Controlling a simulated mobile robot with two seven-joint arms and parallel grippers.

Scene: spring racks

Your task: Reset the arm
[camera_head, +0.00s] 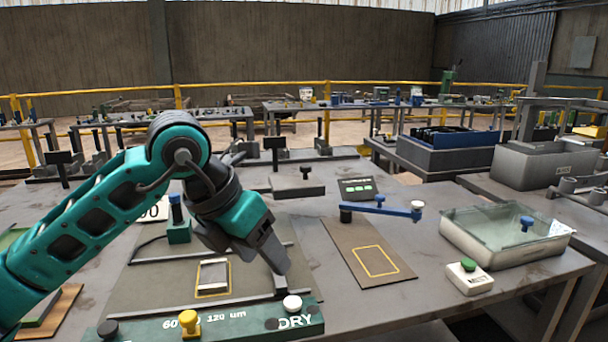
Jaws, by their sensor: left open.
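My left arm comes in from the left, teal with dark joints, and bends down over the table. My left gripper (275,257) points down and right, above the right side of a dark plate, near a dark bar. I see nothing held in it, and its fingers are seen largely edge-on. A small silver-grey block (213,275) lies in a yellow outline on the plate, left of the gripper. My right gripper is out of view.
A green panel (240,324) with knobs and "DRY" lettering lies in front. A brown board (368,255) with a yellow outline lies to the right, beside a blue lever (382,209). A glass-walled tray (505,235) and a green-button box (469,277) stand at right.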

